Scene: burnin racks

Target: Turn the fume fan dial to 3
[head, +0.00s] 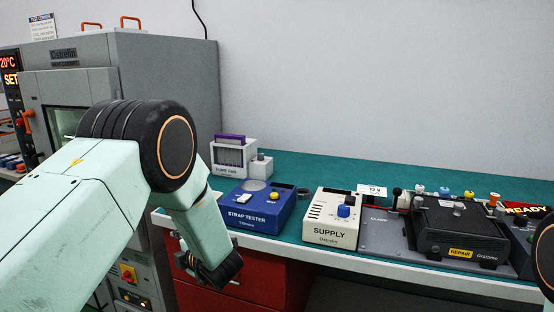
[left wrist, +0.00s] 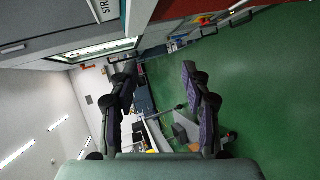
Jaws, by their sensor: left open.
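The fume fan (head: 229,172) is a small pale box with a slatted front and a purple handle, at the back left of the bench. A small grey box (head: 262,167) with a short knob on top (head: 261,156) adjoins its right side. The knob's setting is too small to read. My left gripper (head: 218,278) hangs in front of the bench's left end, below and nearer than the fume fan, touching nothing. The left wrist view shows its two fingers (left wrist: 162,105) spread apart and empty. The fume fan is not recognisable there. My right gripper is out of view.
A blue strap tester (head: 250,219) stands before the fume fan, with a pale supply box (head: 330,230) to its right. A black repair unit (head: 458,228) sits farther right. A tall grey oven cabinet (head: 180,75) rises at left. The green bench back (head: 320,173) is clear.

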